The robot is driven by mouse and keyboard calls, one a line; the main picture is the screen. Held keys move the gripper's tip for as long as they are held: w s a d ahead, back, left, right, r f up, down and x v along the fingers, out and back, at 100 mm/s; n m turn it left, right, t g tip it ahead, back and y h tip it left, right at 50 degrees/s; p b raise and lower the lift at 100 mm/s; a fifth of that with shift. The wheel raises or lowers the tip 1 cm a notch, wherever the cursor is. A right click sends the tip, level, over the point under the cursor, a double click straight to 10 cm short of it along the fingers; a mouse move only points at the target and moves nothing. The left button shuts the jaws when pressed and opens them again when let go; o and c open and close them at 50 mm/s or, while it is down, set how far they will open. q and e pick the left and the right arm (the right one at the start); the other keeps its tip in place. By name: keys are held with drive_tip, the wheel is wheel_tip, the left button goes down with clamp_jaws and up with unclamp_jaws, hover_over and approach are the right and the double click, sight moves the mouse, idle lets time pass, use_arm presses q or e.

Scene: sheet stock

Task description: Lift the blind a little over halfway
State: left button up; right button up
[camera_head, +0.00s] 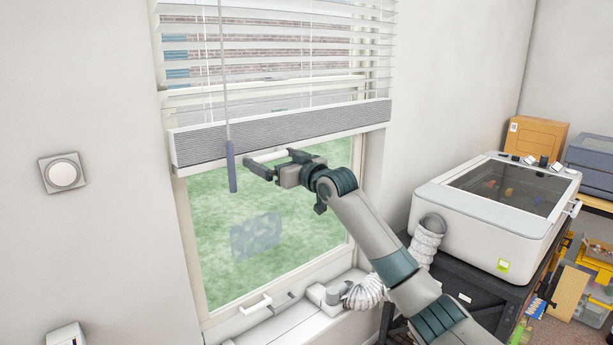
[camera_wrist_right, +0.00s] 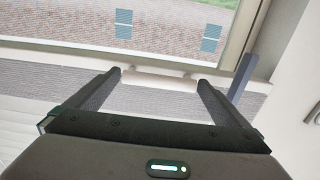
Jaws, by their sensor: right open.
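The white slatted blind (camera_head: 270,45) hangs over the upper part of the window, with its thick grey bottom rail (camera_head: 290,126) tilted slightly in the picture. A short white handle (camera_head: 268,156) sits at the rail's lower edge. My right gripper (camera_head: 274,164) is open at this handle. In the right wrist view, the two fingers (camera_wrist_right: 158,78) stand on either side of the white handle (camera_wrist_right: 160,84), with gaps at both ends; I cannot tell whether they touch it. The grey rail (camera_wrist_right: 140,98) lies behind it. My left gripper is not in view.
A grey-blue wand (camera_head: 232,168) hangs on a cord just left of my right gripper. A window latch (camera_head: 256,304) and a white hose (camera_head: 366,292) are at the sill. A white machine (camera_head: 495,210) stands right of my arm. The left wall has a round dial (camera_head: 63,172).

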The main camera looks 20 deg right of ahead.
drive_tip(key=b+v, duration=0.6)
drive_tip(key=v, duration=0.9)
drive_tip(key=shift+s, duration=0.3)
drive_tip(key=shift+d, duration=0.15)
